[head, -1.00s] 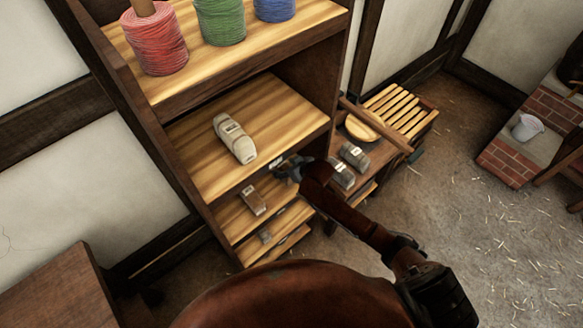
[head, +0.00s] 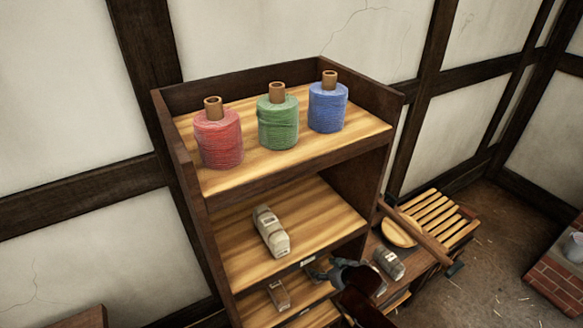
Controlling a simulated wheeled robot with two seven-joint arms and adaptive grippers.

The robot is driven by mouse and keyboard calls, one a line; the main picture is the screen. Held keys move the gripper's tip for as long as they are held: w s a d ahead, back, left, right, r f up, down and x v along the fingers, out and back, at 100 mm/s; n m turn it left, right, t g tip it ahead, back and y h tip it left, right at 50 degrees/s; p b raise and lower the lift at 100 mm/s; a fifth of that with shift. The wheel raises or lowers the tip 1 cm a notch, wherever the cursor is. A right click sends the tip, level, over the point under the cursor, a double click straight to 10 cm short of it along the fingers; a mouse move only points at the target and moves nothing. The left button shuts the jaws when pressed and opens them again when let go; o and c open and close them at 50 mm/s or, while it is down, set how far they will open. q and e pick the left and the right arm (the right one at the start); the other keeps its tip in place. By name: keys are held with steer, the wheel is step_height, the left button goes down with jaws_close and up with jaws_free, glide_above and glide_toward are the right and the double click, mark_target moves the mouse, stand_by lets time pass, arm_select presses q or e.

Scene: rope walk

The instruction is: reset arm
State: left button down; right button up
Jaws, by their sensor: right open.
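My right gripper (head: 318,270) is at the right front side of the wooden shelf unit (head: 190,180), by the edge of its middle shelf. It is open, and nothing shows between its fingers. My right arm comes up from the bottom of the head view. A pale wrapped bundle (head: 271,231) lies on the middle shelf, to the left of and above the gripper. A small brown block (head: 279,295) lies on the shelf below. My left gripper is not in view.
Red (head: 218,138), green (head: 278,120) and blue (head: 328,107) twine spools stand upright on the top shelf. A low bench at the right holds a grey bundle (head: 389,264), a round wooden piece (head: 398,232) and a slatted rack (head: 436,218). Floor is open further right.

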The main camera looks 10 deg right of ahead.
steer(key=s+d+f+m+g+h, duration=0.15)
steer(key=s+d, duration=0.25)
steer(key=s, duration=0.8)
steer(key=s+d+f+m+g+h, duration=0.15)
steer(key=s+d, duration=0.25)
steer(key=s, duration=0.9)
steer(key=s+d+f+m+g+h, duration=0.15)
steer(key=s+d, duration=0.25)
steer(key=s, duration=0.8)
step_height(320, 180, down, 28)
steer(key=s+a+n+g+y, duration=0.1)
steer(key=a+g, duration=0.1)
steer(key=s+f+g, duration=0.1)
steer(key=s+f, duration=1.8)
steer(key=s, duration=0.1)
steer(key=shift+f+n, duration=0.2)
steer(key=shift+n, duration=0.25)
